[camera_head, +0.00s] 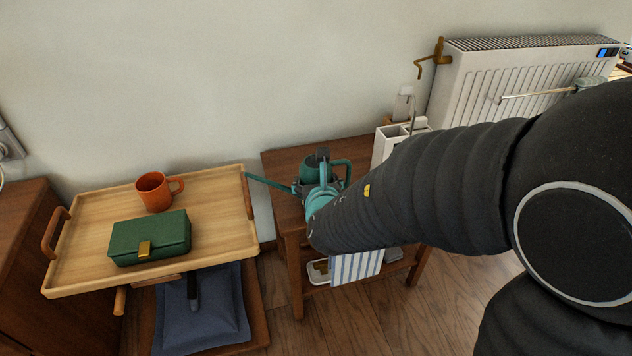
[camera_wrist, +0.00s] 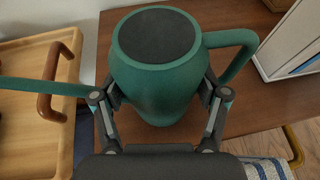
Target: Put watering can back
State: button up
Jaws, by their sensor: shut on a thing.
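The green watering can (camera_head: 310,169) is at the small brown wooden table (camera_head: 279,160), its long spout pointing left toward the tray and its handle on the right. In the wrist view the can (camera_wrist: 157,80) fills the middle, with its dark round end facing the camera. My gripper (camera_head: 322,188) is shut on the can's body, with one finger on each side; the fingers also show in the wrist view (camera_wrist: 160,100). Whether the can's far end touches the tabletop is hidden.
A wooden tray table (camera_head: 85,262) at left holds an orange mug (camera_head: 153,191) and a green box (camera_head: 150,238). A white holder (camera_head: 384,145) stands at the small table's right, near a radiator (camera_head: 470,85). A striped cloth (camera_head: 357,266) hangs below. A blue cushion (camera_head: 205,315) lies under the tray.

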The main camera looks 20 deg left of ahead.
dwell(0.3)
jog(key=o, duration=1.4)
jog(key=shift+s+r, duration=0.15)
jog(key=shift+s, duration=0.05)
jog(key=b+v, duration=0.2)
jog(key=v, duration=0.9)
jog(key=shift+s+d+b, duration=0.2)
jog(key=shift+s+b, duration=0.05)
jog(key=shift+b, duration=0.15)
jog(key=shift+r, duration=0.1)
